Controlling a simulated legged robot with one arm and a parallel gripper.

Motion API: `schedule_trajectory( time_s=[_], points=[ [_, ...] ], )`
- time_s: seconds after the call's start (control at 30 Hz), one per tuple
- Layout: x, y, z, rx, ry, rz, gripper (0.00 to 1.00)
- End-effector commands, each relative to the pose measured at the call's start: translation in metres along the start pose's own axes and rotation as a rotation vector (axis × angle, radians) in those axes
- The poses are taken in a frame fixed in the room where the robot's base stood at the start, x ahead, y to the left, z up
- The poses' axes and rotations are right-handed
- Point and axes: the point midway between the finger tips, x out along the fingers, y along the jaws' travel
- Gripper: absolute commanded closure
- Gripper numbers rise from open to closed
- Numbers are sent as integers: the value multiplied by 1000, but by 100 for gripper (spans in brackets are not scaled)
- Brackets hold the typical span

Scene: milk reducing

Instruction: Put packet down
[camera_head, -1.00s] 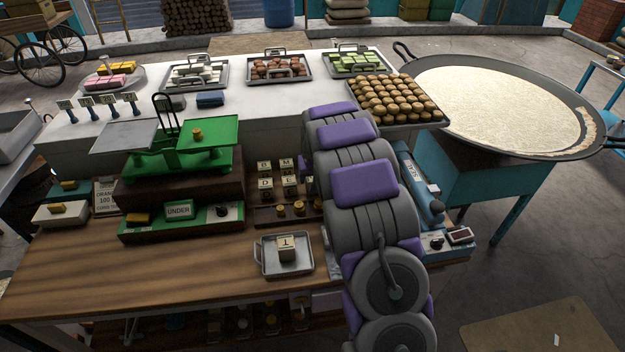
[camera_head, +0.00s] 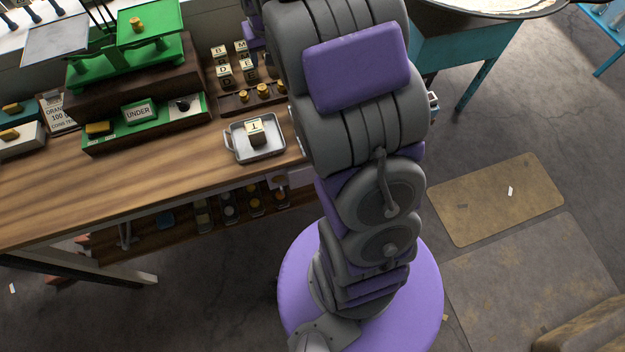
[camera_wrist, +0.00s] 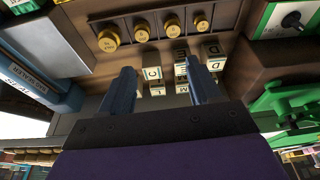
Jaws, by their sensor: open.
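My gripper (camera_wrist: 160,72) shows in the wrist view, its two blue fingers apart with nothing held between them. Beyond the fingers are several pale letter blocks (camera_wrist: 152,73) and a row of brass weights (camera_wrist: 142,31), seen upside down. In the head view my arm hides the gripper. I cannot make out a packet for certain in any current view. A metal tray (camera_head: 277,150) on the wooden table (camera_head: 120,190) holds one letter block (camera_head: 255,127).
A green balance scale (camera_head: 105,65) and a green-fronted box with an "UNDER" sign (camera_head: 140,111) stand left of the letter blocks. Bare table lies at the front left. A mat (camera_head: 495,205) lies on the floor to the right.

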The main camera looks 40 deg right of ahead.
Motion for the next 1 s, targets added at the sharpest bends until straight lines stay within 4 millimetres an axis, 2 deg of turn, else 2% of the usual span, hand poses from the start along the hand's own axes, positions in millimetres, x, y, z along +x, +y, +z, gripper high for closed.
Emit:
schedule_trajectory(
  time_s=[0.03,0.1,0.33,0.5,0.7,0.8,0.9,1.0],
  points=[
    [-16,-8,19,-13,-21,-3,37],
    [-34,-16,44,-26,-53,-8,37],
    [-86,-36,138,-77,-170,-22,37],
    [-117,-44,212,-123,-254,-27,37],
    [-143,-43,298,-183,-350,-27,37],
    [-151,-41,331,-208,-387,-25,37],
    [-155,-37,354,-227,-416,-20,37],
    [-157,-35,366,-235,-429,-17,37]
  ],
)
